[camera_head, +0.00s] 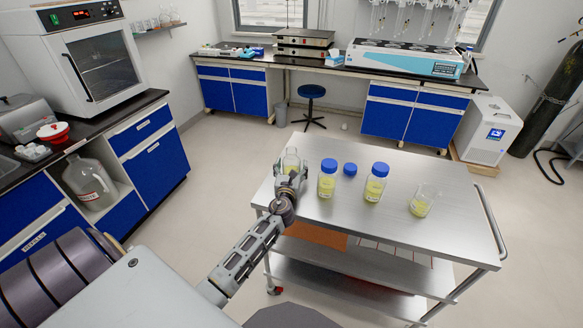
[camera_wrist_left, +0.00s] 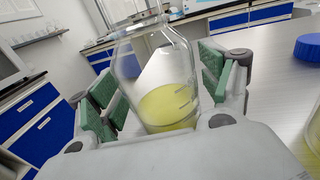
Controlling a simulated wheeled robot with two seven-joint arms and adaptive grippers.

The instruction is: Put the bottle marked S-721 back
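A clear, uncapped glass bottle (camera_head: 291,160) with yellow liquid stands between the fingers of my left gripper (camera_head: 290,176), near the left end of the steel cart. Two blue-capped bottles with yellow liquid, a middle one (camera_head: 327,182) and a right one (camera_head: 375,185), stand on the cart. No label is readable, so I cannot tell which is S-721. My right gripper is not in view.
A loose blue cap (camera_head: 350,169) lies between the capped bottles; it also shows in the left wrist view (camera_wrist_left: 308,46). A beaker with yellow liquid (camera_head: 422,203) stands to the right on the cart (camera_head: 455,222). An oven (camera_head: 90,60) and distiller (camera_head: 405,58) stand on benches.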

